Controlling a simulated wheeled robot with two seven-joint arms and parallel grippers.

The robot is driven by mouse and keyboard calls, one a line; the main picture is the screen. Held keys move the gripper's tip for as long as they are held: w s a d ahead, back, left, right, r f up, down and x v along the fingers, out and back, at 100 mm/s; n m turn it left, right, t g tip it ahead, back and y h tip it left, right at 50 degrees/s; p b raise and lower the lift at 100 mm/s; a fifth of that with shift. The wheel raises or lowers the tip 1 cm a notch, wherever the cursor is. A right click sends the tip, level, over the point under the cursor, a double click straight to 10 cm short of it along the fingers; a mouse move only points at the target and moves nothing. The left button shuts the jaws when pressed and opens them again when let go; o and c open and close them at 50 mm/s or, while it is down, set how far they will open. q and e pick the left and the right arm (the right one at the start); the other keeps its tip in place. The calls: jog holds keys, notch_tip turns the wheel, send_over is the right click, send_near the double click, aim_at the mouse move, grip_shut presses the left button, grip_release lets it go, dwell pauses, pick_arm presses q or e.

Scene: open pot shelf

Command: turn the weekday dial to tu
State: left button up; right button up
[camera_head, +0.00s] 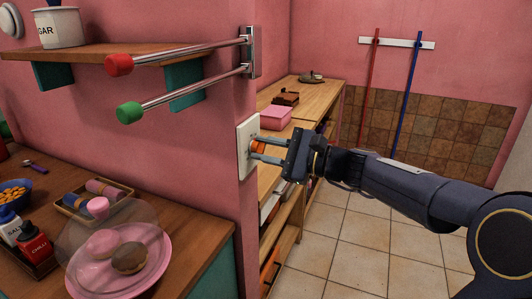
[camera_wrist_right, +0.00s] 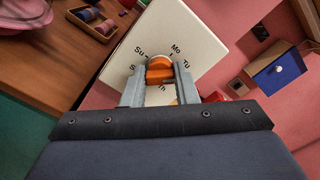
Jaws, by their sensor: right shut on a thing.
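The weekday dial is a white plate (camera_head: 243,153) on the end of the pink wall, with an orange knob (camera_head: 259,144) at its middle. In the right wrist view, the plate (camera_wrist_right: 197,45) carries black day letters around the knob (camera_wrist_right: 160,70). "Su" is at the upper left, "Mo" at the upper right and "Tu" at the right; lower letters are partly hidden by my fingers. My right gripper (camera_head: 255,149) reaches the plate from the right and is shut on the orange knob. I cannot tell surely which day the knob points to. My left gripper is out of view.
Two metal rods with a red knob (camera_head: 118,65) and a green knob (camera_head: 130,112) stick out above the dial. A glass-domed pink plate (camera_head: 150,277) stands on the lower left counter. A wooden shelf unit (camera_head: 300,92) stands behind my gripper. The tiled floor at right is clear.

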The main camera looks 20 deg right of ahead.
jog(key=o, duration=1)
jog(key=v, duration=0.8)
jog(key=shift+a, duration=0.15)
